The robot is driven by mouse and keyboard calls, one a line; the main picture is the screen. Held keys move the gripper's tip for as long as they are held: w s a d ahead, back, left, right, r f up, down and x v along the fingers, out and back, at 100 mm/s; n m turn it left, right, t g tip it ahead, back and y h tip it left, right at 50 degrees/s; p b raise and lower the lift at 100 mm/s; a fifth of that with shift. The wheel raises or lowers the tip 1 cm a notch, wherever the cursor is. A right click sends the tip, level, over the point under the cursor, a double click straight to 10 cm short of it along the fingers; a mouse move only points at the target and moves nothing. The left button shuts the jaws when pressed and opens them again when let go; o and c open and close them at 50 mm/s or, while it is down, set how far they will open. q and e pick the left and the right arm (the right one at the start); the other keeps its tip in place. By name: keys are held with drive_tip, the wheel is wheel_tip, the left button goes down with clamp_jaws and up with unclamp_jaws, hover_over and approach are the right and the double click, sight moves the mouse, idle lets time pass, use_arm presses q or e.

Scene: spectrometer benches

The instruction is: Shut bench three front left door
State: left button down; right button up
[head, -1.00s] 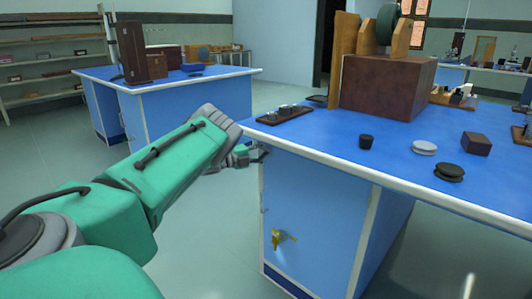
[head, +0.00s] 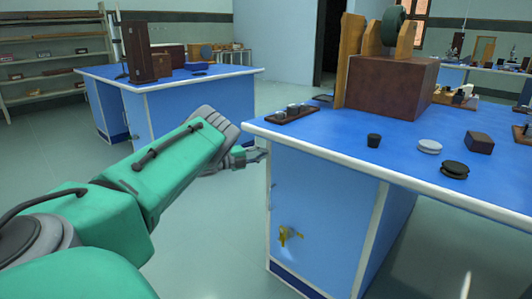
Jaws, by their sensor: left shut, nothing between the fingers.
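The near bench (head: 430,192) has a blue top with a white edge. Its blue door (head: 325,215) faces me below the top, with a brass handle (head: 289,235) low on it. The door looks about flush with the bench front, but I cannot tell whether it is fully shut. My left gripper (head: 262,155) is shut and empty, just left of the bench corner and a little below the top's edge. I cannot tell whether it touches the bench. My right gripper is out of view.
A second blue bench (head: 190,112) stands behind at left. The floor (head: 210,240) in front of the door is clear.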

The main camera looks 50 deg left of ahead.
use_arm(q)
drive_tip(key=s+a+p, duration=0.1)
drive_tip(key=s+a, duration=0.4)
drive_tip(key=s, duration=0.1)
drive_tip(key=shift+s+f, duration=0.15)
drive_tip(key=shift+s, duration=0.05)
drive_tip(key=shift+d, duration=0.1)
